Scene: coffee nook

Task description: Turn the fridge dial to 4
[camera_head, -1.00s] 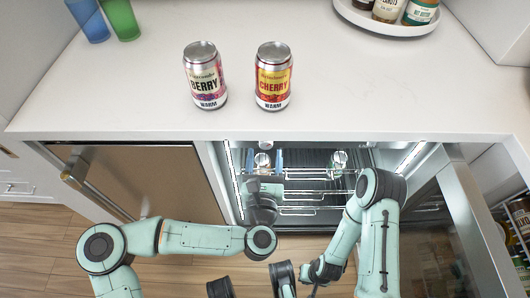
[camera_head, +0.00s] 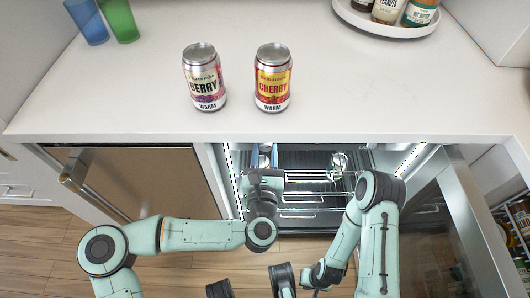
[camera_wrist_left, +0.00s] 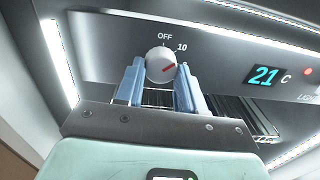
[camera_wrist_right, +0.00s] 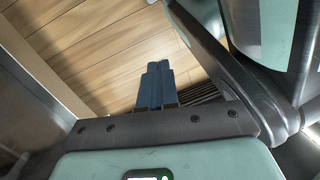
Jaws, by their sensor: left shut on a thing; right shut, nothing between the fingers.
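The white fridge dial (camera_wrist_left: 160,64) sits on the grey panel inside the open fridge, between the two blue fingers of my left gripper (camera_wrist_left: 160,85). My left gripper is shut on the dial, one finger on each side. The dial's red mark points right and slightly up, just below the printed "10". "OFF" is printed above the dial; no other numbers are readable. In the head view my left gripper (camera_head: 264,157) reaches in under the counter edge. My right gripper (camera_wrist_right: 156,88) is shut and empty, above the wood floor.
A lit display (camera_wrist_left: 265,76) reads 21 C right of the dial. Wire racks (camera_head: 310,197) fill the fridge below. The open fridge door (camera_head: 465,225) stands at right. A berry can (camera_head: 204,78) and a cherry can (camera_head: 273,78) stand on the counter (camera_head: 130,90).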

